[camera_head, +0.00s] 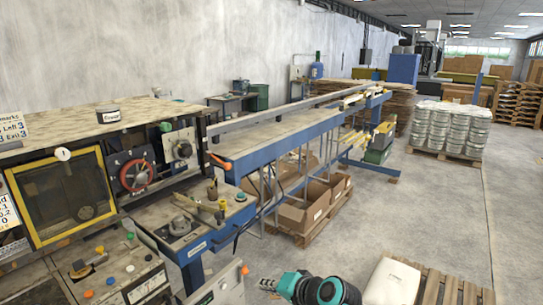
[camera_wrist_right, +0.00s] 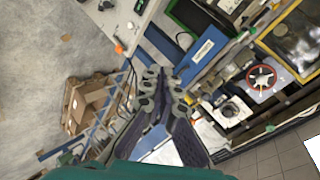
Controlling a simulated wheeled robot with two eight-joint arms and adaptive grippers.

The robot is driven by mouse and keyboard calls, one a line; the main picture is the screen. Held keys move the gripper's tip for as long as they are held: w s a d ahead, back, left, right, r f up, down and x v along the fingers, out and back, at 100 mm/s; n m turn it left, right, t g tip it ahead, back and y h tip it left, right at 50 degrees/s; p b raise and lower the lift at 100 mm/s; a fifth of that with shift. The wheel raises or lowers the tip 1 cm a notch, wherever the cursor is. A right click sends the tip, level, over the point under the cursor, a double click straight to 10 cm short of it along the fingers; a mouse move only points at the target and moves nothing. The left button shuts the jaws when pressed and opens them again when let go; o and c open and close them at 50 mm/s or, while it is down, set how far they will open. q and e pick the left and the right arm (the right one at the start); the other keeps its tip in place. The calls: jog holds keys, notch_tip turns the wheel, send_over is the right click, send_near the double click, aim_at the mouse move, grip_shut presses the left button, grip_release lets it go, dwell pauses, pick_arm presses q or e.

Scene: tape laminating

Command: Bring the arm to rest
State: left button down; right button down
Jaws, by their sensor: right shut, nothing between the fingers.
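My right gripper (camera_head: 267,285) shows at the bottom middle of the head view, with its teal and black arm beside it, low over the floor in front of the workbench. In the right wrist view the two fingers of the gripper (camera_wrist_right: 162,78) come together at the tips, with nothing held between them. My left gripper is not in the head view. The machine (camera_head: 62,198) with a yellow-framed window stands at the left of the head view, apart from the right gripper.
A long blue conveyor table (camera_head: 275,143) runs toward the back, with cardboard boxes (camera_head: 303,213) on a pallet below. Open concrete floor (camera_head: 430,215) extends right of the table.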

jog(key=s+d+f+n+h, duration=0.2)
jog(key=s+d+f+h, duration=0.1)
jog(key=s+d, duration=0.6)
jog(key=s+d+f+n+h, duration=0.2)
jog(key=s+d+h, duration=0.3)
jog(key=s+d, duration=0.5)
jog(key=shift+d+f+g, duration=0.4)
jog(key=shift+d+f, duration=0.05)
jog(key=shift+f, duration=0.35)
